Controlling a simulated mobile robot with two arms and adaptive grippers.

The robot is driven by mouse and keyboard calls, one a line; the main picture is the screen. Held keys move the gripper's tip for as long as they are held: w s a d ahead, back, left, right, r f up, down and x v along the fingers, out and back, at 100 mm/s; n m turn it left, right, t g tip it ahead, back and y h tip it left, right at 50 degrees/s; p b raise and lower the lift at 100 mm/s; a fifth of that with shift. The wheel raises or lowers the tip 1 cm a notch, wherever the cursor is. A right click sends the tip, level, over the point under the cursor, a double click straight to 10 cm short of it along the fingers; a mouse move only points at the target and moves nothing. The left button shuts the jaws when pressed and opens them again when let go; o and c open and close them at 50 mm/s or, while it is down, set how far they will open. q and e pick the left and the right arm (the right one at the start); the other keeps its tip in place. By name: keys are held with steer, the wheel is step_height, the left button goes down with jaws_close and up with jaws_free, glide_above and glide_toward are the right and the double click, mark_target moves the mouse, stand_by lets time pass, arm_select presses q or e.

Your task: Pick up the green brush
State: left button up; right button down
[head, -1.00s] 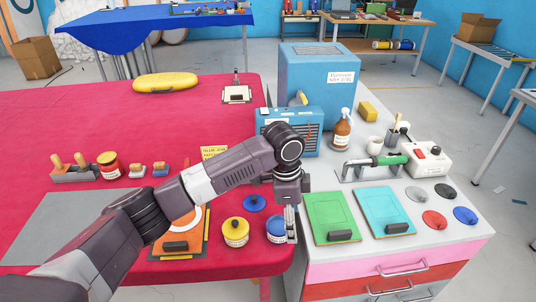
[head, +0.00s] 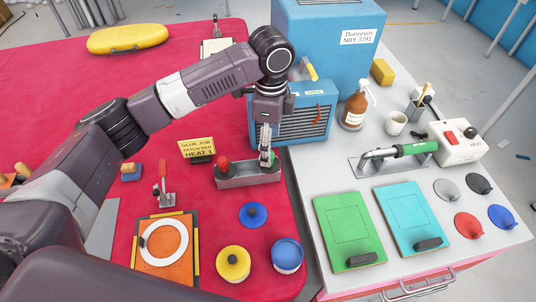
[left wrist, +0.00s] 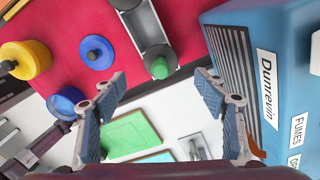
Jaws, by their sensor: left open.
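A grey metal holder (head: 235,181) stands on the red table near its right edge. A red-topped piece (head: 222,163) is at its left end. The green brush (head: 275,157) is at its right end, mostly hidden behind my gripper in the head view. In the left wrist view the round green top of the brush (left wrist: 160,68) shows at the near end of the holder (left wrist: 148,30). My left gripper (head: 266,157) points down over that end. In the left wrist view its two fingers (left wrist: 160,88) are spread apart, with nothing between them. My right gripper is not in view.
A blue fume box (head: 305,125) stands close behind and right of the holder. A "Glue Job" sign (head: 198,148) is to the left. Blue (head: 288,254) and yellow (head: 233,262) pots stand in front. The white bench (head: 320,178) holds green and turquoise boards.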

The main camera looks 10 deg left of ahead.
arm_select(q)
steer(key=shift+s+f, duration=0.15)
steer(key=shift+f, duration=0.4)
steer(key=shift+f+p, duration=0.3)
steer(key=shift+f, duration=0.05)
step_height(320, 180, down, 4)
steer(key=shift+a+r+p, duration=0.1)
steer(key=shift+a+p, duration=0.05)
steer(key=shift+p, duration=0.35)
steer(key=shift+w+f, duration=0.2)
steer(key=shift+f, duration=0.25)
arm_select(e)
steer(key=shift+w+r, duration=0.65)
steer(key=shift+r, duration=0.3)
arm_select(q)
steer(key=shift+c, duration=0.2)
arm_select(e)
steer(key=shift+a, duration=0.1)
arm_select(q)
steer(key=c, duration=0.7)
steer(key=shift+s, duration=0.1)
jaws_close()
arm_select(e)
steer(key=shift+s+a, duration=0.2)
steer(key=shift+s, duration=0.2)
